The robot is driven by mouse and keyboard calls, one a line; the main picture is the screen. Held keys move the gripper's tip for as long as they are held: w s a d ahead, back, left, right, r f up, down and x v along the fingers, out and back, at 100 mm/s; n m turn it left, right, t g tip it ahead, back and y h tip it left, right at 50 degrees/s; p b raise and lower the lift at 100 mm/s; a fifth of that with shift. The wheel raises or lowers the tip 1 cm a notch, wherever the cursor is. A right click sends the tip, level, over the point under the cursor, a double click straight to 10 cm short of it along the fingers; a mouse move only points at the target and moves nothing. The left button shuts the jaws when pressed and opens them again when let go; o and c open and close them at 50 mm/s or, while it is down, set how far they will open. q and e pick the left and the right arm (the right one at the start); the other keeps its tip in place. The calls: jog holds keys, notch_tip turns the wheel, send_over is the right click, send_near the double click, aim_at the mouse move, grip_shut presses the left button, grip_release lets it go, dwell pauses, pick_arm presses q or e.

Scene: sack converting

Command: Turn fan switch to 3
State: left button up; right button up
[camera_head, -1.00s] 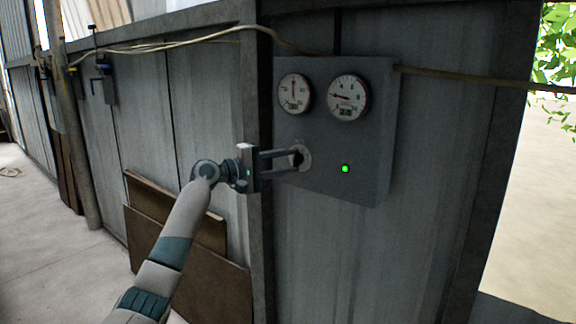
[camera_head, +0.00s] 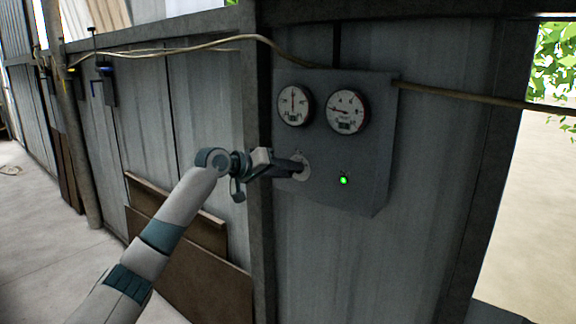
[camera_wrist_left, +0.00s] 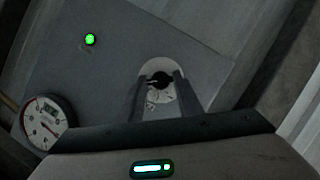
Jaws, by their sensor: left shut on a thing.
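The fan switch is a black knob on a round pale dial plate (camera_head: 303,168), set in a grey control panel (camera_head: 366,84) on the metal wall. In the left wrist view the black knob (camera_wrist_left: 160,80) sits between the fingertips, and the dial plate (camera_wrist_left: 180,72) has markings too small to read. My left gripper (camera_head: 297,167) is shut on the knob, its fingers reaching in from the left and rolled over. In the head view the fingers hide most of the knob. My right gripper is not in view.
Two round gauges, left (camera_head: 294,105) and right (camera_head: 346,111), sit above the switch. A green light (camera_head: 343,181) glows to its right. Brown boards (camera_head: 190,255) lean on the wall at lower left.

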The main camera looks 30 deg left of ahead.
pick_arm(q)
jog(key=shift+d+f+m+y+p, duration=0.1)
jog(key=shift+m+y+p, duration=0.3)
jog(key=shift+m, duration=0.2)
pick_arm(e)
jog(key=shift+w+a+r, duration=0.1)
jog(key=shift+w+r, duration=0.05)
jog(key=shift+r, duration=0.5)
pick_arm(q)
jog(key=o, duration=1)
jog(key=shift+o, duration=0.2)
jog(key=shift+s, duration=0.1)
jog(key=b+v, duration=0.6)
jog(key=v, duration=1.1)
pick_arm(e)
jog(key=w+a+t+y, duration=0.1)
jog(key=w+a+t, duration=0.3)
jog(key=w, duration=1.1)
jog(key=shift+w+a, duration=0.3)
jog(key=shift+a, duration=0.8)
